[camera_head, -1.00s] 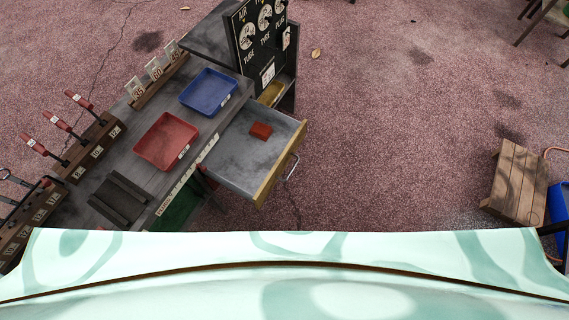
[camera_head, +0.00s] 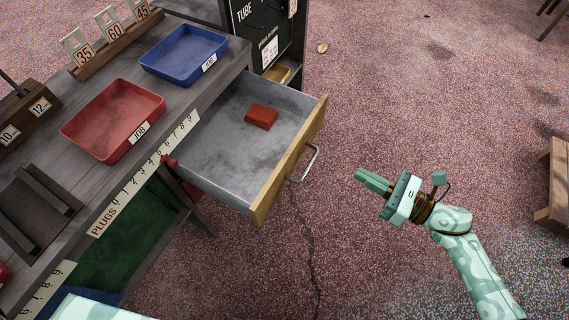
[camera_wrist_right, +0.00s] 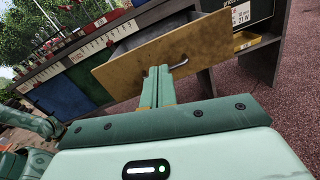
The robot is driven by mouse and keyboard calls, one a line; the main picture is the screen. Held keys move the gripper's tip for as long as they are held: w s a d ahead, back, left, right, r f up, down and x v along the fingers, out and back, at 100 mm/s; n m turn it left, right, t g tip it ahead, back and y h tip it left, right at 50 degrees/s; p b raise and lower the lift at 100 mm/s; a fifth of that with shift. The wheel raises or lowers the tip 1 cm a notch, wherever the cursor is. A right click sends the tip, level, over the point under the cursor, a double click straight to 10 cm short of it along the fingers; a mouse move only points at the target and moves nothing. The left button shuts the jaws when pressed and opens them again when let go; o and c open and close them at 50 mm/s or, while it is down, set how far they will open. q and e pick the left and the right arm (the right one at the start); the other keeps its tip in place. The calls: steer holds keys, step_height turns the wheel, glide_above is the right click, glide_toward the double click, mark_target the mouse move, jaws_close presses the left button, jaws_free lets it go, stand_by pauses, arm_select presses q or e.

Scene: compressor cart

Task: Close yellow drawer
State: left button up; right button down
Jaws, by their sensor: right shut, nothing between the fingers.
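The yellow drawer (camera_head: 292,164) is pulled well out of the cart, with its grey inside open to view. A red-orange block (camera_head: 261,116) lies in it. A metal bar handle (camera_head: 304,165) is on its yellow front. My right gripper (camera_head: 358,175) is shut and empty, to the right of the handle and apart from it. In the right wrist view the shut fingers (camera_wrist_right: 157,72) point toward the yellow front (camera_wrist_right: 150,56), and the handle (camera_wrist_right: 180,65) shows just right of the fingertips. My left gripper is not in the head view.
The cart top holds a red tray (camera_head: 113,121), a blue tray (camera_head: 184,54) and numbered cards (camera_head: 112,33). A dark panel (camera_head: 262,40) stands behind the drawer. A wooden stool (camera_head: 556,185) stands at the far right. The floor around the gripper is clear.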

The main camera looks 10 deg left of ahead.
steer(key=n+g, duration=0.1)
steer(key=n, duration=0.1)
steer(key=n+b, duration=0.1)
steer(key=b, duration=0.2)
glide_toward(294, 150)
steer(key=shift+g+y, duration=0.3)
steer(key=x, duration=0.5)
steer(key=shift+w+a+f, duration=0.25)
steer(key=shift+w+f, duration=0.05)
steer(key=shift+w, duration=0.1)
steer(key=shift+w+a, duration=0.15)
steer(key=shift+a, duration=0.4)
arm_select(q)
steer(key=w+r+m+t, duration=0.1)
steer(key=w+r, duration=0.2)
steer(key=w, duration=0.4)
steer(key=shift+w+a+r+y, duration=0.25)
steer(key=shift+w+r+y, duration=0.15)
arm_select(e)
steer(key=shift+r, duration=0.1)
